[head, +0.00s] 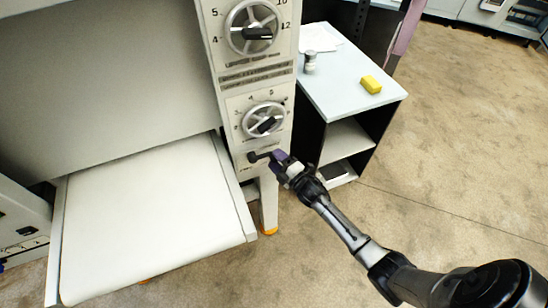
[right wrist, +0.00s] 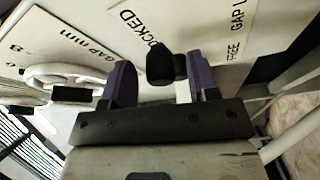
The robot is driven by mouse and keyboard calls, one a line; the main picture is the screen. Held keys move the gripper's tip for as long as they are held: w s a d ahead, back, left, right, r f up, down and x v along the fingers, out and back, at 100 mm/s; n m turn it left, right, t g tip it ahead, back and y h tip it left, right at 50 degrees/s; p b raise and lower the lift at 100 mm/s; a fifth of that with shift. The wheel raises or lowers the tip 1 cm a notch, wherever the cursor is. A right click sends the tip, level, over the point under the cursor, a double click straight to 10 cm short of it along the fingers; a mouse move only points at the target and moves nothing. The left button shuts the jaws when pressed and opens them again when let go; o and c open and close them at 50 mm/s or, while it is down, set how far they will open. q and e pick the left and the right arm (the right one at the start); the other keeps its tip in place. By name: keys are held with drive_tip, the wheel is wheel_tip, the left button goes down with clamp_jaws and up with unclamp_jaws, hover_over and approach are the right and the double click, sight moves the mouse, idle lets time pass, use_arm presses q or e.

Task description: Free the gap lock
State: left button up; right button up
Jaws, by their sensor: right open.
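The gap lock (head: 254,157) is a small dark lever with a black knob on the front panel of the sheeter, below the lower dial. In the right wrist view its black knob (right wrist: 160,64) sits between my fingers, beside printed words of which "OCKED" and "GAP L" can be read. My right gripper (head: 272,158) is open at the lever. Its two purple fingers also show in the right wrist view (right wrist: 160,82), one on each side of the knob, with the right finger very near it. Whether a finger touches the knob I cannot tell. My left gripper is not in view.
The lower gap dial (head: 263,120) is just above the lever, and another dial (head: 254,27) is higher on the panel. A white conveyor bed (head: 150,215) extends at left.

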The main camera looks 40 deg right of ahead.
drive_tip(key=shift+w+r, duration=0.1)
drive_tip(key=shift+w, duration=0.6)
drive_tip(key=shift+c, duration=0.3)
clamp_jaws()
